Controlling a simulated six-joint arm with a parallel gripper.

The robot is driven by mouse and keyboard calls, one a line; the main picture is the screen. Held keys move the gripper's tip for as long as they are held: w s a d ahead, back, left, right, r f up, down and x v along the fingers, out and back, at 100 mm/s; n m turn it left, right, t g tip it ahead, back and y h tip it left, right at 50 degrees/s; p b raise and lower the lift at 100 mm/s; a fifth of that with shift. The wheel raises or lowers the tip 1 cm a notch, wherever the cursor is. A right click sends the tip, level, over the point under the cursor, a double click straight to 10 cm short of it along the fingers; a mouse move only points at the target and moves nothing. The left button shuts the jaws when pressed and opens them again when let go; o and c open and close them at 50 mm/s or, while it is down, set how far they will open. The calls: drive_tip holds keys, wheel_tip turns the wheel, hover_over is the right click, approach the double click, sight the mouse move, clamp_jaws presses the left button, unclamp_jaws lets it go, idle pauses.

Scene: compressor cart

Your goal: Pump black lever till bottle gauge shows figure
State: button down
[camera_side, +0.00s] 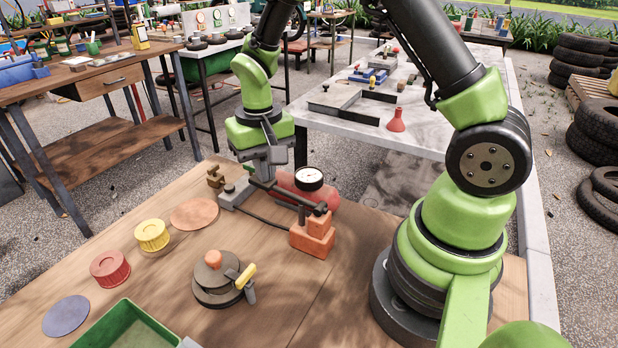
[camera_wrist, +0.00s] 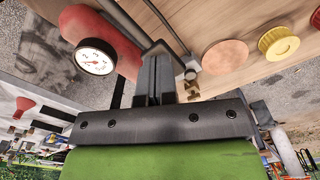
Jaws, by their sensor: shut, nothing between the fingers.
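The black lever (camera_side: 285,195) runs from the orange pump block (camera_side: 313,237) up and left to my gripper (camera_side: 266,179). My gripper is shut and empty, its fingertips at the lever's free end. In the wrist view the shut fingers (camera_wrist: 156,58) overlap the end of the lever (camera_wrist: 124,20); whether they touch it I cannot tell. The red bottle (camera_side: 288,183) lies behind the lever, with a round white gauge (camera_side: 309,178) on it. The gauge (camera_wrist: 95,57) also shows in the wrist view beside the fingers; its reading is too small to read surely.
On the wooden bench stand a yellow cap (camera_side: 152,235), a red cap (camera_side: 110,269), a round grey device with a yellow handle (camera_side: 218,280) and a green tray (camera_side: 125,325). A thin hose (camera_side: 262,217) runs to the pump block. Bare wood lies in front of the block.

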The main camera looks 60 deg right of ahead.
sight(266, 187)
drive_tip(key=shift+r, duration=2.6)
drive_tip(key=shift+f, duration=0.15)
drive_tip(key=shift+f, duration=4.5)
drive_tip(key=shift+r, duration=4.65)
drive_tip(key=shift+r, duration=0.1)
